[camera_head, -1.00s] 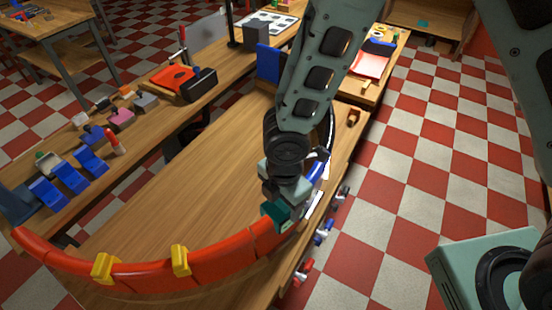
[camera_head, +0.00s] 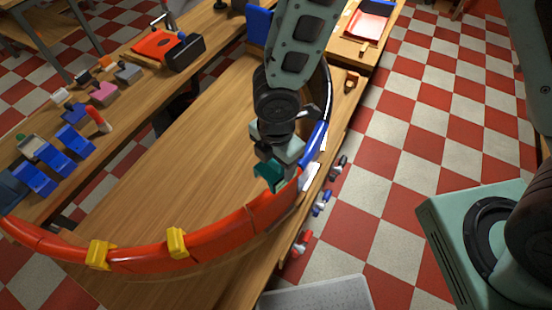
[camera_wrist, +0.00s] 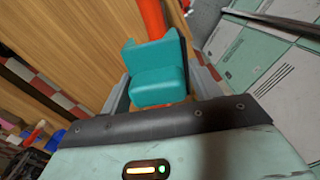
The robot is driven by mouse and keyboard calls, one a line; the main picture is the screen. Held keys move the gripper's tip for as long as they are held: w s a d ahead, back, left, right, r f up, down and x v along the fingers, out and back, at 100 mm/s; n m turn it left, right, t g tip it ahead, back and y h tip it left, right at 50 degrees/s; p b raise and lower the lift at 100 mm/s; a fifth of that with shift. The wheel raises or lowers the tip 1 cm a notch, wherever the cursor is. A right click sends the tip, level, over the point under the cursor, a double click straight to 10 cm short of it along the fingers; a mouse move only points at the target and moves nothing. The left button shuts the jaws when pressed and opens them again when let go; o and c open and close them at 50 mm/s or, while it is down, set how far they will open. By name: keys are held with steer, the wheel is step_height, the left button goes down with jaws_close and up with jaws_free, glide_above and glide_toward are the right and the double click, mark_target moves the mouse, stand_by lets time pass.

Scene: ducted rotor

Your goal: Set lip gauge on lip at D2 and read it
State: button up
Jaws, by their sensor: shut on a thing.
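My gripper (camera_head: 277,160) is shut on a teal block-like gauge (camera_head: 268,176), just inside the right end of the red curved lip (camera_head: 210,244). In the wrist view the teal gauge (camera_wrist: 158,70) sits between the two fingers, with a notch in its far edge, and part of the red lip (camera_wrist: 152,18) shows beyond it. Whether the gauge touches the lip cannot be told. Two yellow clips (camera_head: 177,243) straddle the red lip. The ring continues in blue (camera_head: 316,143) and white beyond my gripper. No reading or D2 mark can be made out.
Blue holders (camera_head: 62,158) and small coloured blocks line the left bench. An orange and black tool (camera_head: 165,46) lies farther back. Several clamps (camera_head: 322,203) stick out along the table's right edge. The wooden tabletop (camera_head: 185,150) inside the ring is bare.

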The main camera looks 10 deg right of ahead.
steer(key=shift+f+b, duration=3.7)
steer(key=shift+f, duration=0.6)
steer(key=shift+f, duration=0.3)
steer(key=o, duration=1.1)
steer(key=shift+r, duration=0.1)
step_height(320, 180, up, 17)
steer(key=shift+r, duration=0.15)
steer(key=shift+s+d+m, duration=0.2)
steer(key=shift+s+m, duration=0.05)
steer(key=shift+m, duration=0.05)
steer(key=s+d+m+b, duration=0.2)
steer(key=s+m, duration=0.1)
steer(key=m, duration=0.2)
steer(key=s+d+f+m+b, duration=0.1)
steer(key=s+d+m+b, duration=0.1)
steer(key=m, duration=0.4)
steer(key=s+d+f+m+b, duration=0.1)
steer(key=s+d+m+b, duration=0.2)
steer(key=s+m, duration=0.2)
steer(key=shift+s+d+m+y, duration=0.3)
steer(key=shift+s+d+m, duration=0.05)
steer(key=shift+s+m, duration=0.1)
